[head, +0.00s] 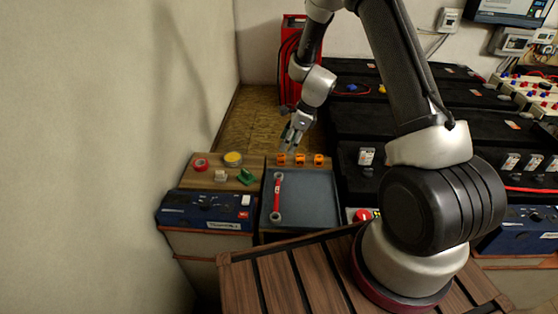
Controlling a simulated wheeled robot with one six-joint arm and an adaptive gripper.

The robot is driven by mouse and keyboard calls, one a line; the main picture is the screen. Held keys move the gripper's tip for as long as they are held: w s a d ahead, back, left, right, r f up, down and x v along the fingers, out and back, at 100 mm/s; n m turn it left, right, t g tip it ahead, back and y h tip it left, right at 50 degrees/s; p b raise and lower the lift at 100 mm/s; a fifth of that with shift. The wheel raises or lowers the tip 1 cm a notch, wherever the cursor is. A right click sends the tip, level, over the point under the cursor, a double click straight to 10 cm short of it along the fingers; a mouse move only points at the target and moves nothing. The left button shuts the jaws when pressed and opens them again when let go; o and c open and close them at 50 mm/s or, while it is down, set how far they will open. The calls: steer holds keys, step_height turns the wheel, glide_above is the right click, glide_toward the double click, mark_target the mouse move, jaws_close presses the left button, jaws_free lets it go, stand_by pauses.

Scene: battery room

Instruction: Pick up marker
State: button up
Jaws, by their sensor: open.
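My gripper (289,144) hangs over the far end of a shallow grey tray (312,205), with its fingers pointing down. It looks open, with nothing visible between the fingers. I cannot make out a marker for certain in this view. A red bar with grey ring-like ends, like a spanner (277,198), lies along the tray's left side. Several orange pieces (300,158) sit in a row at the tray's far edge, just below and to the right of the fingers.
Left of the tray, a wooden top (208,180) holds a red ring (200,164), a yellow round tin (233,158), a small pale piece (220,176) and a green piece (246,177). A blue battery unit (205,210) stands in front. Black batteries (400,118) fill the right.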

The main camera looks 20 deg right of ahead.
mark_target(282, 156)
steer(key=x, duration=0.6)
steer(key=shift+s+d+f, duration=0.15)
steer(key=shift+f, duration=0.35)
steer(key=shift+c, duration=0.2)
steer(key=c, duration=0.9)
